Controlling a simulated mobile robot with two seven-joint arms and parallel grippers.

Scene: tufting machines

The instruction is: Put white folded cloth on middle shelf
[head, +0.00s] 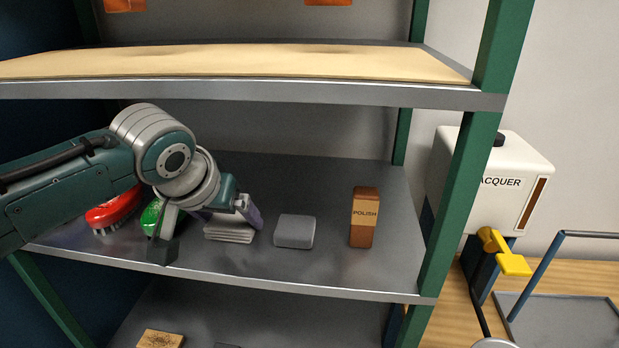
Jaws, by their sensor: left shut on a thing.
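The white folded cloth (229,231) is a small stack of pale layers at the grey middle shelf (320,265), left of its centre. My left gripper (206,232) is at the cloth, with one dark finger toward the shelf's front edge and the other at the cloth's far right side. It is shut on the cloth, and the gripper hides the cloth's upper left part. The cloth looks low, at or just above the shelf surface; I cannot tell if it touches. My right gripper is not in view.
A red brush (115,209) and a green brush (151,216) lie left of the cloth. A grey block (294,231) and a brown polish box (364,217) stand to its right. The upper shelf (230,91) is overhead; a green post (458,205) bounds the right.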

